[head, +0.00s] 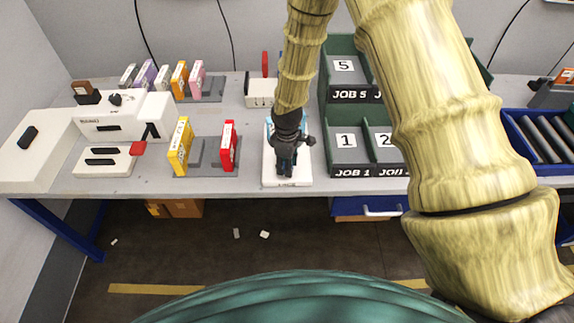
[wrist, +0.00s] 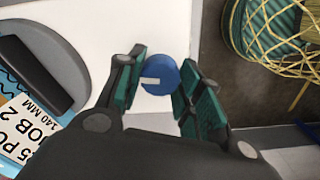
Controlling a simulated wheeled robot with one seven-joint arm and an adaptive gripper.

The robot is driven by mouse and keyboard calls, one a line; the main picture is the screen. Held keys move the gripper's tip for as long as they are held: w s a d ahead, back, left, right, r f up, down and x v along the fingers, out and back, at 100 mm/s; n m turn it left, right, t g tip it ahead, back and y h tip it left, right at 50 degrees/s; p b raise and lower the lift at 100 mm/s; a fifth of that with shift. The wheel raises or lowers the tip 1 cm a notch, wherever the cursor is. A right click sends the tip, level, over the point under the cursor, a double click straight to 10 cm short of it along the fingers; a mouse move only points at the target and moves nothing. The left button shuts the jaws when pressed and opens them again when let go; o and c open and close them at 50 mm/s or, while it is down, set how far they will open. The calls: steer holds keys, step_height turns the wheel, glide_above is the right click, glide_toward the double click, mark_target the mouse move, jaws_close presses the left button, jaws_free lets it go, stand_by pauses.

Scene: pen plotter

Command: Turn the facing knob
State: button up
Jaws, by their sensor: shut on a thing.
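The facing knob (wrist: 160,78) is a small blue disc with a white mark, set against a white surface in the wrist view. My gripper (wrist: 161,90) has its two green-padded fingers on either side of the knob and is shut on it. In the head view my gripper (head: 286,165) is over the front of a white machine (head: 270,172) near the table's front edge. The gripper hides the knob there. A grey clamp-like part (wrist: 40,60) and a printed job card (wrist: 20,130) lie left of the knob in the wrist view.
Green job bins (head: 345,155) stand right of the machine. A red cartridge (head: 228,145) and a yellow cartridge (head: 181,146) stand to its left. A white plotter unit (head: 110,115) is at the far left. A blue roller tray (head: 540,137) is at the right.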

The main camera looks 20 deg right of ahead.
steer(key=m+b, duration=0.1)
steer(key=m, duration=0.3)
steer(key=shift+m, duration=0.3)
steer(key=m+b, duration=0.1)
steer(key=m, duration=0.2)
steer(key=shift+w+m, duration=0.1)
steer(key=shift+m, duration=0.2)
steer(key=m, duration=0.4)
steer(key=shift+m+b, duration=0.3)
steer(key=shift+m, duration=1.6)
steer(key=shift+r, duration=0.1)
steer(key=o, duration=1)
steer(key=shift+o, duration=0.2)
step_height(320, 180, up, 12)
